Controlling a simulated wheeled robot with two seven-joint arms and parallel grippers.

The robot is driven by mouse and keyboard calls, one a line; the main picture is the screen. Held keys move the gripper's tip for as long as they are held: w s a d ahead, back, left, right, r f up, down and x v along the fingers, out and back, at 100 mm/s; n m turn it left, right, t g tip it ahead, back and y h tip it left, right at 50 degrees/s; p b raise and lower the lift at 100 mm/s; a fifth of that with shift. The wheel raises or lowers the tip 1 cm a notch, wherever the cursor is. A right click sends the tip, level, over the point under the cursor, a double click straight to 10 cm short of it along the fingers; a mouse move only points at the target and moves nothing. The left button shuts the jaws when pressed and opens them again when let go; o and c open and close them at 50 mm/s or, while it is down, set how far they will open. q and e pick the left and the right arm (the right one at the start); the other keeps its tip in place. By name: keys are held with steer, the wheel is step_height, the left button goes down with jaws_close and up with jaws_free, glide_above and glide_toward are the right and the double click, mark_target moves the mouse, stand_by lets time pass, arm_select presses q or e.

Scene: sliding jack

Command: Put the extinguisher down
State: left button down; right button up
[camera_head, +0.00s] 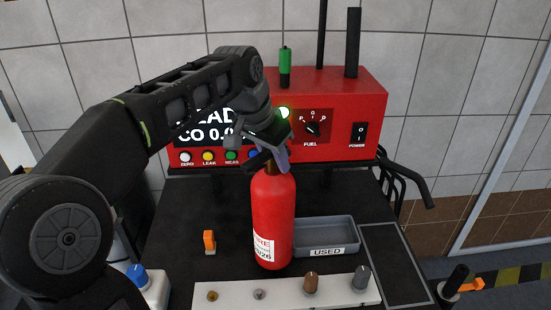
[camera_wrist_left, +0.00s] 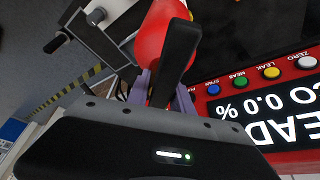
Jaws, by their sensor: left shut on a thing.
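The red fire extinguisher (camera_head: 272,215) is upright over the black bench top in the head view, just left of the grey tray. I cannot tell if its base touches the surface. My left gripper (camera_head: 272,163) is shut on its top, at the neck and handle. In the left wrist view, my left gripper (camera_wrist_left: 165,92) has its fingers around the extinguisher's top, and the red body (camera_wrist_left: 152,35) shows beyond a black handle. The right gripper is in neither view.
A red analyser (camera_head: 340,110) with buttons and a screen stands behind. A grey tray marked USED (camera_head: 327,252) sits right of the extinguisher. A small orange item (camera_head: 209,240) stands left. A white strip with knobs (camera_head: 330,294) lies in front. A bare dark panel (camera_head: 395,262) is at right.

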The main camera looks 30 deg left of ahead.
mark_target(275, 172)
arm_select(q)
steer(key=shift+w+f+b, duration=0.1)
steer(key=shift+f+b, duration=1.5)
steer(key=shift+f, duration=0.1)
steer(key=shift+r, duration=0.1)
steer(key=c, duration=1.6)
jaws_free()
steer(key=shift+f, duration=0.35)
steer(key=o, duration=0.5)
steer(key=shift+r, duration=0.1)
